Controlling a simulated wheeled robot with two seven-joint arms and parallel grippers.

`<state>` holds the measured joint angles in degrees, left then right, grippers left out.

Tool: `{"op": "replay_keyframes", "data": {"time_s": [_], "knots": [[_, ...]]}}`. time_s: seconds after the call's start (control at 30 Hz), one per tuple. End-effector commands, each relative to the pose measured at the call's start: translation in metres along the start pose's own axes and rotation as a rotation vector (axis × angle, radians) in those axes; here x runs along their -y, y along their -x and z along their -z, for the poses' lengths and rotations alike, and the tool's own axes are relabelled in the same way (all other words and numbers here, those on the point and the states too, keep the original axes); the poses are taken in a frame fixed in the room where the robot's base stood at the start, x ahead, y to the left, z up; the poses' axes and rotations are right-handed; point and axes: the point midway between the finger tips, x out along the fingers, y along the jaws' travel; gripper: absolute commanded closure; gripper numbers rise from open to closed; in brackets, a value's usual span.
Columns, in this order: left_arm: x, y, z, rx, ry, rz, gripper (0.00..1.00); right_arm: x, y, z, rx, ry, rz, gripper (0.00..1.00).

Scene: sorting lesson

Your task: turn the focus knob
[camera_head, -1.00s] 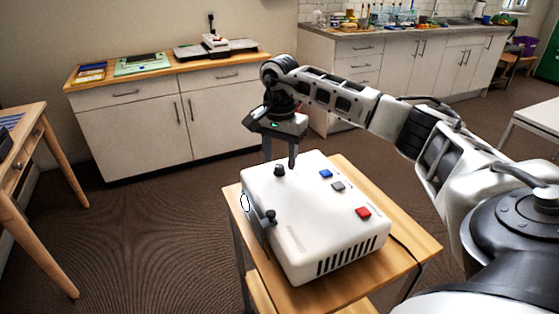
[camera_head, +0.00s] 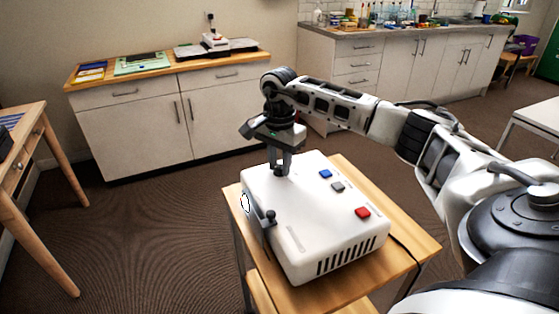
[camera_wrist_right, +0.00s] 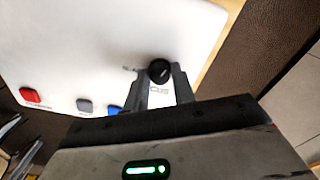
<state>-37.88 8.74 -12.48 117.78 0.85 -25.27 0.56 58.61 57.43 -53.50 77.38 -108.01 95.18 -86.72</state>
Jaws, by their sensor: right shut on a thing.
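The focus knob (camera_wrist_right: 158,71) is a small round black knob on the top face of a white box-shaped device (camera_head: 318,215). In the head view the knob (camera_head: 281,172) is mostly covered by the fingers. My right gripper (camera_head: 280,170) points down from above and is shut on the knob. In the right wrist view the two fingers of the right gripper (camera_wrist_right: 161,80) stand one on each side of the knob. My left gripper is not in view.
A cabinet (camera_head: 170,120) stands behind, with open floor between.

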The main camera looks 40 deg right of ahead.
Motion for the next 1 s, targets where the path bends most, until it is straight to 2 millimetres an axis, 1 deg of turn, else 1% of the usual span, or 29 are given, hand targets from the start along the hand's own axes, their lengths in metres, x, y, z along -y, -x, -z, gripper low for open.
{"op": "replay_keyframes", "data": {"time_s": [0.1, 0.17, 0.43, 0.47, 0.5, 0.53, 0.83, 0.93, 1.0], "knots": [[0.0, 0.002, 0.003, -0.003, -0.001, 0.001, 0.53, 0.0, 0.001, 0.0, 0.001, -0.09, 0.0, 0.97], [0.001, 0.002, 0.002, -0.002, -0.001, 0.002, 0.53, 0.0, 0.001, 0.0, 0.001, -0.113, 0.0, 0.97], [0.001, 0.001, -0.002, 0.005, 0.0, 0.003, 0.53, 0.0, 0.001, 0.0, 0.001, -0.119, 0.001, 0.97], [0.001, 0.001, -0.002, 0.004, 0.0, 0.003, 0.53, 0.0, 0.001, 0.0, 0.001, -0.118, 0.001, 0.66], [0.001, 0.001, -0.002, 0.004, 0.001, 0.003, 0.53, 0.0, 0.001, 0.0, 0.001, -0.118, 0.001, 0.55], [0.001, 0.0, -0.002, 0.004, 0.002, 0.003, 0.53, 0.0, 0.001, 0.0, 0.001, -0.118, 0.001, 0.53], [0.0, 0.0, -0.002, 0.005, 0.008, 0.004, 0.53, 0.0, 0.002, 0.0, 0.001, -0.117, 0.002, 0.53], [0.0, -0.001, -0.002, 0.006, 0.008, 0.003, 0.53, 0.001, 0.01, 0.0, 0.0, -0.117, 0.003, 0.53], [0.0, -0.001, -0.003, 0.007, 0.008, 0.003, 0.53, 0.001, 0.021, 0.0, 0.001, -0.117, 0.005, 0.53]]}}
